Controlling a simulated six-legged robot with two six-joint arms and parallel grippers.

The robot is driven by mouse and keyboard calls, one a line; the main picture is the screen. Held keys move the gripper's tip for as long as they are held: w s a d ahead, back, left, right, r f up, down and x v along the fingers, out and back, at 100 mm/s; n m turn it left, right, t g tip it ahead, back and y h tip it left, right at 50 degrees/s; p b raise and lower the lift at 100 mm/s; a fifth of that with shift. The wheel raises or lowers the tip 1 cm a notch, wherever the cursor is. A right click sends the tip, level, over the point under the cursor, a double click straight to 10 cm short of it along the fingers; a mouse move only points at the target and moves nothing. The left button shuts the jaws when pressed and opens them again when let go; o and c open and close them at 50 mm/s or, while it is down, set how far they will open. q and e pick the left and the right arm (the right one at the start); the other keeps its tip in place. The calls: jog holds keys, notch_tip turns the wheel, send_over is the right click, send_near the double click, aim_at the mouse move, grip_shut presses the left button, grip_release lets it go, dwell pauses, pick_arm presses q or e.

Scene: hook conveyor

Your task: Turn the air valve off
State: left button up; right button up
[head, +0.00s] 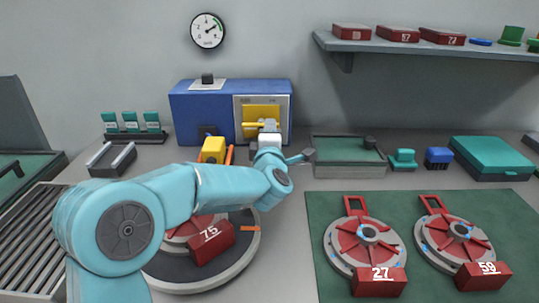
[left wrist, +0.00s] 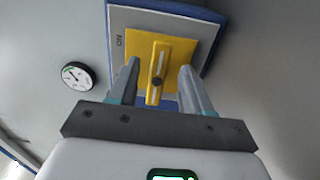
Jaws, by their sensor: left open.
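The air valve is a yellow plate (head: 262,112) with a yellow lever on a grey panel, on the right front of a blue box (head: 203,104). In the head view the lever (head: 253,125) lies about level. My left gripper (left wrist: 160,82) is open around the lever, with a gap to the finger on each side. In the head view my left gripper (head: 268,128) is right at the valve, partly covering it. My right gripper is not in view.
A yellow block (head: 213,149) stands left of my wrist. My arm passes over a round turntable (head: 240,262) with a red piece marked 75. A green-topped case (head: 347,154) stands to the right. A green mat (head: 315,270) bears two red-and-grey discs. A gauge (head: 207,31) hangs above.

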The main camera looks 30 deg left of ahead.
pick_arm(q)
jog(key=v, duration=1.1)
jog(key=shift+s, duration=0.15)
jog(key=shift+s+d, duration=0.15)
jog(key=shift+s, duration=0.1)
